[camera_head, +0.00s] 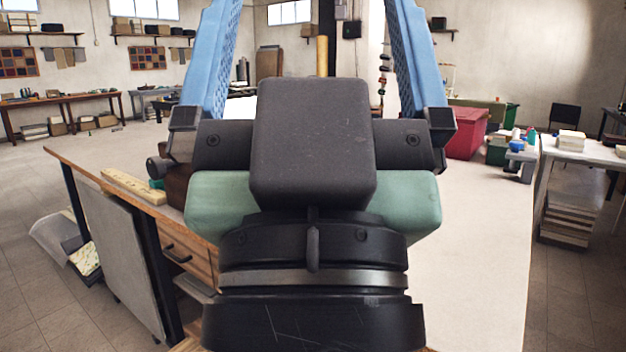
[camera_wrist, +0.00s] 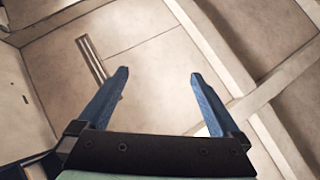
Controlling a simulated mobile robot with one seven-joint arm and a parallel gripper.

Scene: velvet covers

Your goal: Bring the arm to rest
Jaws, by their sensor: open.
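My gripper (camera_wrist: 158,74) is open and empty. In the wrist view its two blue fingers stand wide apart, with only distant room surfaces behind them. In the head view my gripper fills the middle of the picture, with its blue fingers pointing up and spread to either side. Its dark body hides much of the room behind it. Nothing touches the fingers in either view.
A wooden workbench (camera_head: 68,158) with drawers stands close at the left, partly hidden by my gripper. A white table (camera_head: 590,150) stands at the right. A red bin (camera_head: 466,134) is farther back. Shelves and benches line the far wall.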

